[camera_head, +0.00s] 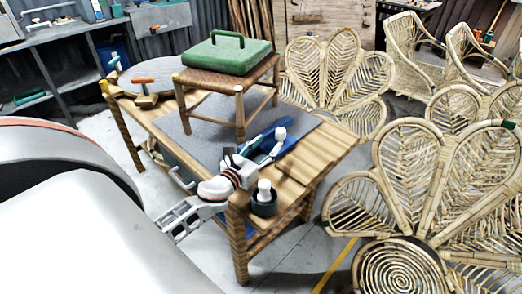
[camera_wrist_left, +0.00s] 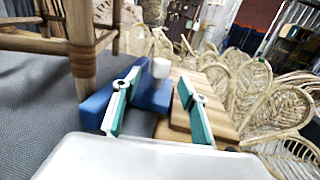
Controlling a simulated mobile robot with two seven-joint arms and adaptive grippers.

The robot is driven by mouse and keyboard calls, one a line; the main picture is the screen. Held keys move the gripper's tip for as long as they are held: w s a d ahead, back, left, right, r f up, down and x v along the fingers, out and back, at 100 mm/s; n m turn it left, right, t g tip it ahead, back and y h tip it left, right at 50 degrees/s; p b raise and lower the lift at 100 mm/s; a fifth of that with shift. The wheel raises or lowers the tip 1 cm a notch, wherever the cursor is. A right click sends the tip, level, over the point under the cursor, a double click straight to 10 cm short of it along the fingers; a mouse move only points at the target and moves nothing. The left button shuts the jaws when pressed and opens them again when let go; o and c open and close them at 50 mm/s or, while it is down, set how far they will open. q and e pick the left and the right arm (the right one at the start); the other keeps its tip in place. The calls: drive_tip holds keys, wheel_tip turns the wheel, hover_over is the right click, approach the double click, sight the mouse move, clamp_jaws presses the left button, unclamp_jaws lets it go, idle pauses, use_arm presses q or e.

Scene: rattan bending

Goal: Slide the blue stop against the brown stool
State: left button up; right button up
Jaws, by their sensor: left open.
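The blue stop (camera_head: 268,138) lies on the work table, with a white knob (camera_head: 280,134) at its far part. The brown stool (camera_head: 205,84) stands upright on the grey mat, just behind and left of the stop. In the left wrist view the blue stop (camera_wrist_left: 150,98) shows beyond and partly between my fingers, with a stool leg (camera_wrist_left: 82,65) to its left. I cannot tell whether stop and stool touch. My left gripper (camera_wrist_left: 158,80) is open, its teal-padded fingers apart; it also shows at the stop's near end in the head view (camera_head: 252,153). My right gripper is out of view.
A green case (camera_head: 227,53) rests on the stool's seat. A dark cup with a white bottle (camera_head: 264,189) stands at the table's near edge. An orange-handled tool (camera_head: 143,81) lies at the far left. Rattan chairs (camera_head: 425,180) stand close on the right.

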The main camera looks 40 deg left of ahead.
use_arm(q)
drive_tip(key=shift+s, duration=1.45)
drive_tip(key=shift+d, duration=0.1)
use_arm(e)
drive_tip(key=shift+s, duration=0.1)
